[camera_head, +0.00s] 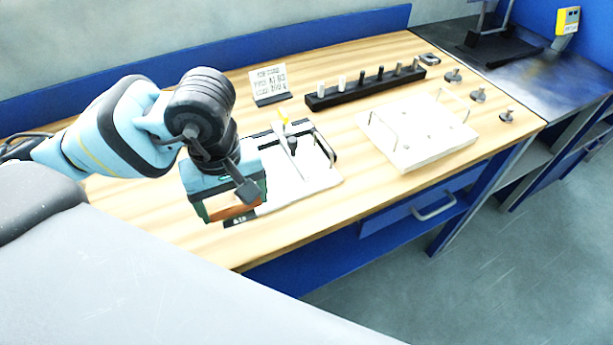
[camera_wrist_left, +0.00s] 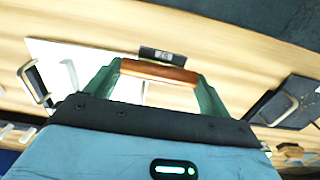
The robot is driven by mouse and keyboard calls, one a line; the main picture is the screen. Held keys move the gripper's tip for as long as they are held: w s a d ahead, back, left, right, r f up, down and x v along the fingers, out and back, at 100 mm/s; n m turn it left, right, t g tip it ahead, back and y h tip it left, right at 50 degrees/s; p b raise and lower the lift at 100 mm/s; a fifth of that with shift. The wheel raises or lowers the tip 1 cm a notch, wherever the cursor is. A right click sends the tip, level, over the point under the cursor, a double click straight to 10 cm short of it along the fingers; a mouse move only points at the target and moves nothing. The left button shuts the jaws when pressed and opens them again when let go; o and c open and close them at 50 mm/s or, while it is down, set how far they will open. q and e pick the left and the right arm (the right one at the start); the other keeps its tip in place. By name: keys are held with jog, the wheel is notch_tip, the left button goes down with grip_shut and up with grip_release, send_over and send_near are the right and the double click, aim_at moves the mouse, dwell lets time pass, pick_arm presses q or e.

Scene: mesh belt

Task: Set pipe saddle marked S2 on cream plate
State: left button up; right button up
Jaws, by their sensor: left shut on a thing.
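My left gripper (camera_head: 233,207) is shut on a brown bar-shaped piece (camera_wrist_left: 158,72), gripped across its length between the green fingers. I cannot read any marking on it. In the head view it is held over the near end of a pale plate (camera_head: 295,190); whether it touches anything is unclear. A second pale, cream-white plate (camera_head: 440,146) lies to the right. My right gripper is not in view.
A small black label (camera_head: 238,221) lies by the near plate; its text is too small. A lettered sign (camera_head: 269,82) stands behind. A black rack (camera_head: 345,95) holds several pegs. Several small metal pieces (camera_head: 478,95) sit at the right.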

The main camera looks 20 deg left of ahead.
pick_arm(q)
jog(key=shift+d, duration=0.4)
jog(key=shift+w+a, duration=0.1)
jog(key=shift+w, duration=0.15)
send_near(281, 166)
jog(key=s+a+f, duration=0.1)
jog(key=a, duration=0.1)
jog(key=s+a+f, duration=0.1)
jog(key=s+a, duration=0.1)
jog(key=shift+s+f+p, duration=0.1)
jog(key=shift+f+p, duration=0.05)
jog(key=shift+p, duration=0.2)
jog(key=shift+w+a, duration=0.15)
jog(key=shift+w, duration=0.5)
jog(key=shift+w+a+f, duration=0.1)
jog(key=shift+w+f, duration=0.1)
jog(key=shift+f, duration=0.05)
notch_tip(281, 166, down, 3)
jog(key=shift+p, duration=0.3)
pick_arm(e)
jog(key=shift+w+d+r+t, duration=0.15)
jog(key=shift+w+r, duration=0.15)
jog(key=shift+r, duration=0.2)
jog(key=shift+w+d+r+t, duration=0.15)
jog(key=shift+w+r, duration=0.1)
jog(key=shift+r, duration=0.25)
pick_arm(q)
jog(key=shift+f, duration=0.1)
